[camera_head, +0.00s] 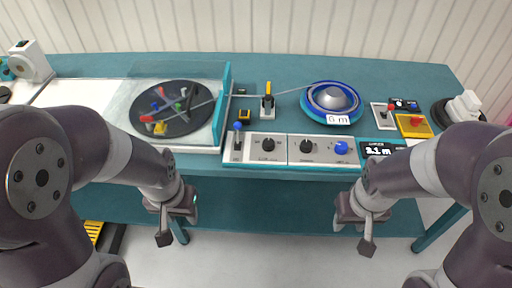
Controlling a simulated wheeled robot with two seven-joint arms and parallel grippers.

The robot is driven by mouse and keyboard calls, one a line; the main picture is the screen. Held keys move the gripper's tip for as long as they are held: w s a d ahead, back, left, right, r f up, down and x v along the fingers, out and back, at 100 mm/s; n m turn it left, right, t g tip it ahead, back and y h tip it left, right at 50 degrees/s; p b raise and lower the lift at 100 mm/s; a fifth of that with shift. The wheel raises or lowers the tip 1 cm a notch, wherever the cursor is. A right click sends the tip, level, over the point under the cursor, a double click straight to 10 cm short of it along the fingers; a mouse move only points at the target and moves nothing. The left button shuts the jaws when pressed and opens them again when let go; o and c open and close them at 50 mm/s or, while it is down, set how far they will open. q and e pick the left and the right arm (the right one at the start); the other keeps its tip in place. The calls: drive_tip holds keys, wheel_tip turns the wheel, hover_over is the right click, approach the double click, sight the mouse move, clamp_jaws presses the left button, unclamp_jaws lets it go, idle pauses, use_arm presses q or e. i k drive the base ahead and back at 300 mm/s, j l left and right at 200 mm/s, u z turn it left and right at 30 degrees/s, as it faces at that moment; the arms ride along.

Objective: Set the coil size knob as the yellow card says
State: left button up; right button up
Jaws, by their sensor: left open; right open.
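The control panel (287,158) lies along the table's front edge. It carries a black knob (268,144) on its left plate, another black knob (306,146) on its right plate and a blue round knob (340,148). The labels are too small to read surely, so I cannot tell which is the coil size knob or its setting. I cannot make out a yellow card with readable writing. My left gripper (173,230) is open and empty in front of the table, left of the panel. My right gripper (354,233) is open and empty in front, right of it.
A blue-knobbed lever (237,127) stands at the panel's left end. Behind are a clear-shielded turntable (178,125), a blue reel (333,97) and a small upright device (267,106). A display (378,149) and red-buttoned yellow box (413,125) stand right.

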sight(268, 146)
drive_tip(key=j+u, duration=0.15)
drive_tip(key=u, duration=0.55)
drive_tip(key=i+j+u, duration=0.4)
drive_tip(key=j, duration=0.2)
drive_tip(key=i+j+u, duration=0.85)
drive_tip(key=i+j, duration=0.55)
drive_tip(key=i, duration=0.25)
drive_tip(key=i+j, duration=0.3)
drive_tip(key=i+z, duration=0.1)
drive_tip(key=z, duration=3.85)
